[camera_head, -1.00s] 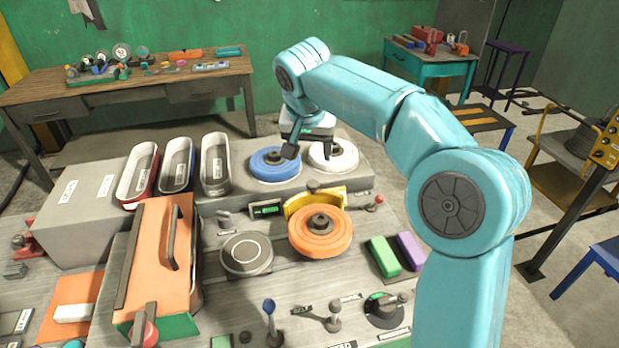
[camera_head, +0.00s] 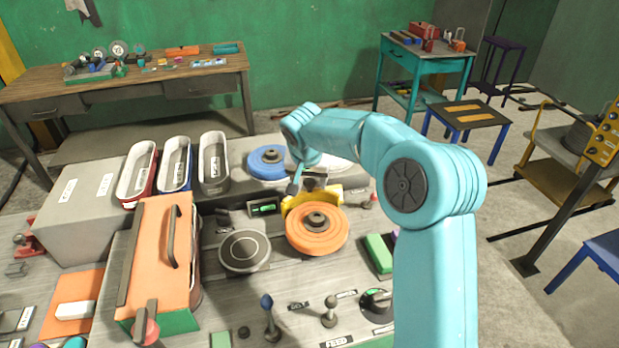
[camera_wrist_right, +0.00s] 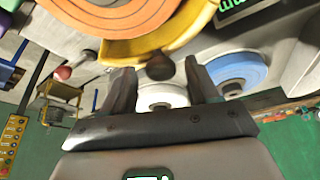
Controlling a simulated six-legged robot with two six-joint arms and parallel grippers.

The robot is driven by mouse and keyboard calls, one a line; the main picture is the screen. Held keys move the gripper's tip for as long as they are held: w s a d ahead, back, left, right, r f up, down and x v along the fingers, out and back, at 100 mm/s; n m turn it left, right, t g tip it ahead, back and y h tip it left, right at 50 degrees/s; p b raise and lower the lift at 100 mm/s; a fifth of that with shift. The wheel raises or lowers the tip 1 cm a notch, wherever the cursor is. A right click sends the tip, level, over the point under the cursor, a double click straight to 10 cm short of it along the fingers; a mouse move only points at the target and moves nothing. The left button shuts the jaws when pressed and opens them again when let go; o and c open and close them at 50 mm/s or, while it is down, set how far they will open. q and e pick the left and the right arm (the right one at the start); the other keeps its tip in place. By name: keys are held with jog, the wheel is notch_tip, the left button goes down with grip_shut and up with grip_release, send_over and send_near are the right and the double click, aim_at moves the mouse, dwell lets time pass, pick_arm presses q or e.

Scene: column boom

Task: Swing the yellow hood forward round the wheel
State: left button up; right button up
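The yellow hood (camera_head: 328,193) curves round the back of the orange wheel (camera_head: 316,232), which has a dark hub and faces up. In the right wrist view the hood (camera_wrist_right: 165,42) shows beside the wheel (camera_wrist_right: 110,12). A dark round knob (camera_wrist_right: 160,67) sits at the hood's outer edge. My right gripper (camera_head: 306,182) is over the back of the hood. In the right wrist view the right gripper (camera_wrist_right: 160,80) is open, with one finger on each side of the knob; I cannot tell whether they touch it. My left gripper is not in view.
Behind stand a blue wheel (camera_head: 267,161) and a white wheel (camera_head: 338,170), the latter partly hidden by my arm. Left are an orange box with a handle (camera_head: 160,255) and long bins (camera_head: 213,165). A grey disc (camera_head: 244,251) and small levers (camera_head: 269,313) are near the front.

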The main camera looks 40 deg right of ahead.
grip_shut()
jog(key=shift+s+d+f+m+g+h+b, duration=0.1)
jog(key=shift+s+d+m+g+h+b, duration=0.15)
jog(key=shift+m+b, duration=0.3)
jog(key=shift+s+d+f+m+g+h+b, duration=0.1)
jog(key=shift+d+m+b, duration=0.25)
jog(key=shift+m+b, duration=0.15)
jog(key=s+d+m+g+b, duration=0.3)
jog(key=s+m, duration=0.3)
jog(key=m, duration=0.3)
jog(key=shift+r+b, duration=0.3)
jog(key=shift+b, duration=0.15)
jog(key=shift+s+m+g, duration=0.15)
jog(key=shift+m+g, duration=0.1)
jog(key=shift+m, duration=0.1)
